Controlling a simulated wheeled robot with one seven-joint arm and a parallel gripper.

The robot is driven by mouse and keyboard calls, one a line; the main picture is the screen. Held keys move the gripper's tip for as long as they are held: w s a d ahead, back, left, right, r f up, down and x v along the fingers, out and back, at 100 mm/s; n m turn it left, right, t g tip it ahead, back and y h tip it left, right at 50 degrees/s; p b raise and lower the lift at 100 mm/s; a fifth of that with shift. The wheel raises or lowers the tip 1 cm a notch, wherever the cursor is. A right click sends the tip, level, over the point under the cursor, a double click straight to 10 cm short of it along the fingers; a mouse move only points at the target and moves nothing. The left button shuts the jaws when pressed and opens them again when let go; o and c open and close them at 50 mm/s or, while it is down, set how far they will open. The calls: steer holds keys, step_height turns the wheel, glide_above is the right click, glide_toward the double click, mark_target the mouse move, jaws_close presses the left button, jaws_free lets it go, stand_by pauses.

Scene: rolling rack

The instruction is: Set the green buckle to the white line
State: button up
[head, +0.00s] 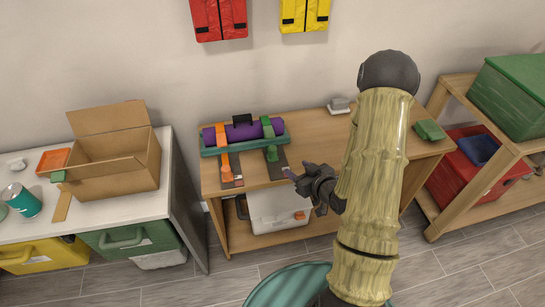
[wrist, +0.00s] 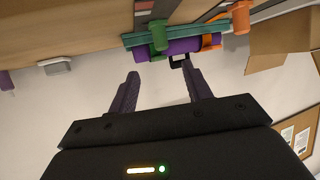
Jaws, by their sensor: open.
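The green buckle (head: 271,153) is at the front end of a green strap over a purple roll (head: 209,135) on the wooden bench. It sits over a dark strip (head: 281,163). In the wrist view the green buckle (wrist: 158,36) is upper centre, and a dark strip (wrist: 143,6) with small pale and red marks lies beyond it. I cannot clearly make out which mark is the white line. My gripper (head: 291,176) is open and empty, in front of and right of the green buckle, apart from it. Its two purple fingers also show in the wrist view (wrist: 162,84).
An orange buckle (head: 225,168) on a similar strap is left of the green one. A teal rail (head: 280,130) holds the roll. A grey-white block (head: 339,105) and a green block (head: 429,130) lie farther right on the bench. A cardboard box (head: 120,145) stands on the left counter.

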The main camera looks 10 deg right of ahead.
mark_target(274, 153)
stand_by(0.4)
steer(key=p+x, duration=0.1)
steer(key=x, duration=1.6)
steer(key=shift+w+a, duration=0.15)
steer(key=shift+w, duration=0.1)
steer(key=shift+r, duration=0.1)
jaws_close()
steer(key=shift+s, duration=0.15)
